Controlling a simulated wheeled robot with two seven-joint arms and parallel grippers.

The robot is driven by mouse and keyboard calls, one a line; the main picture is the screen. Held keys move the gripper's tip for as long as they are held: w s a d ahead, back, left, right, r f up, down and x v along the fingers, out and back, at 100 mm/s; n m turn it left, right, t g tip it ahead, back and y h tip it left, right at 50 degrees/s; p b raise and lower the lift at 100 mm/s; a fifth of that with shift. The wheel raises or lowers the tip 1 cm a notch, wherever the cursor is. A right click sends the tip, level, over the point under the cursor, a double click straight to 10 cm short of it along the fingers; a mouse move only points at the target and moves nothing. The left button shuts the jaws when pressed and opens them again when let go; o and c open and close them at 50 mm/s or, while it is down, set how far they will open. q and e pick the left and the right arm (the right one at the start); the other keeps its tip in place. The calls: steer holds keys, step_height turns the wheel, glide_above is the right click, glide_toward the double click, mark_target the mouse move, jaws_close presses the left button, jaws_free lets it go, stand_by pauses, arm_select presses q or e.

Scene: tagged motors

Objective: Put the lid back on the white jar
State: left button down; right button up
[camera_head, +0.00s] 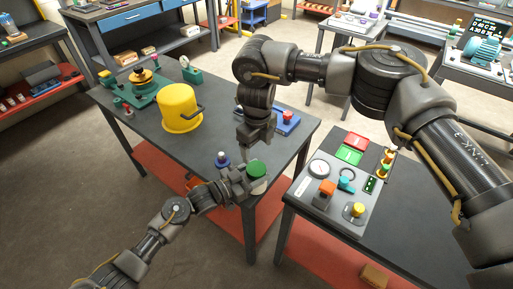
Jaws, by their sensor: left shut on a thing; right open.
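A white jar (259,187) shows at the near corner of the middle table, partly hidden by my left gripper. A round green lid (257,168) appears over the top of the jar; I cannot tell whether it is fully seated. My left gripper (240,184) comes in from the lower left and is shut at the jar's side, its fingertips partly hidden. My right gripper (247,149) points down just above and behind the green lid, open and apart from it.
A yellow bucket (180,108) stands left on the table, with a small blue-based object (222,159) near my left gripper. A blue tray (287,125) with a red piece lies behind my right gripper. A control panel (340,196) fills the right table's left end.

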mark_target(256, 168)
steer(key=shift+s+a+n+g, duration=0.15)
steer(key=shift+s+n+g, duration=0.2)
steer(key=shift+n, duration=0.25)
steer(key=shift+f, duration=4.05)
steer(key=shift+c, duration=0.2)
steer(key=c, duration=0.9)
steer(key=m, duration=0.4)
steer(key=shift+c, duration=0.2)
